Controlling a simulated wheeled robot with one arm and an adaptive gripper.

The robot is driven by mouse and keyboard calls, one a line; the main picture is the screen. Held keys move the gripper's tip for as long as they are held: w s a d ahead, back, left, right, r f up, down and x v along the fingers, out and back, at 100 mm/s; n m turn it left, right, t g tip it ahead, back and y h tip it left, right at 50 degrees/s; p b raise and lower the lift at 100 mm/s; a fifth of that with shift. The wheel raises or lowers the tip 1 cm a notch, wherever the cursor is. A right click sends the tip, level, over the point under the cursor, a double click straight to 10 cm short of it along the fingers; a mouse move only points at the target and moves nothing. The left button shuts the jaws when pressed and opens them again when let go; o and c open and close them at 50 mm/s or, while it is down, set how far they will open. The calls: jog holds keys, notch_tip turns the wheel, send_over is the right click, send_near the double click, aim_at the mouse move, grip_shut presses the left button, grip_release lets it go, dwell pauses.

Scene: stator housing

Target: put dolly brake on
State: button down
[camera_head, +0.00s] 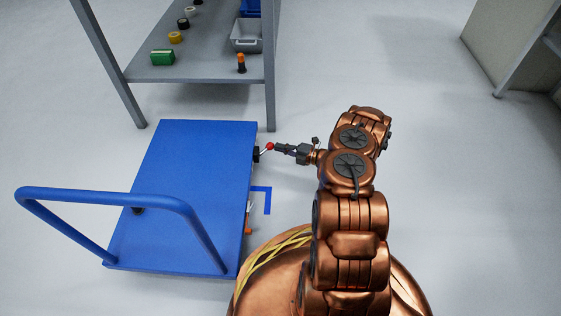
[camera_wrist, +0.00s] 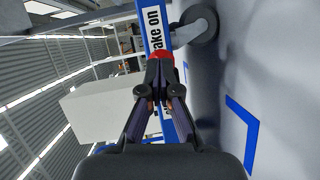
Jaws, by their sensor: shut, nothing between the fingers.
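The blue dolly (camera_head: 185,190) stands on the floor at left in the head view, with its blue push handle (camera_head: 105,196) at the near end. A brake lever with a red ball knob (camera_head: 270,146) sticks out from its right side. My gripper (camera_head: 277,148) is shut with its tips at the red knob. In the wrist view, the shut fingertips (camera_wrist: 160,64) are right at the red knob (camera_wrist: 162,54) and partly hide it; I cannot tell whether they touch. A label ending in "ake on" (camera_wrist: 153,28) shows on the dolly's blue edge.
A grey shelf table (camera_head: 195,70) with tape rolls, a green box and a grey bin (camera_head: 247,36) stands behind the dolly. Blue corner tape (camera_head: 267,200) marks the floor. A dolly wheel (camera_wrist: 201,22) is beside the label. Floor to the right is clear.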

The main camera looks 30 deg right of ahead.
jog(key=s+d+r+p, duration=0.1)
jog(key=s+d+p, duration=0.1)
jog(key=d, duration=0.3)
jog(key=s+d+p, duration=0.1)
jog(key=s+d, duration=0.3)
jog(key=d, duration=0.2)
jog(key=shift+s+r+p, duration=0.35)
jog(key=shift+s+p, duration=0.05)
jog(key=shift+d, duration=0.1)
dwell(0.3)
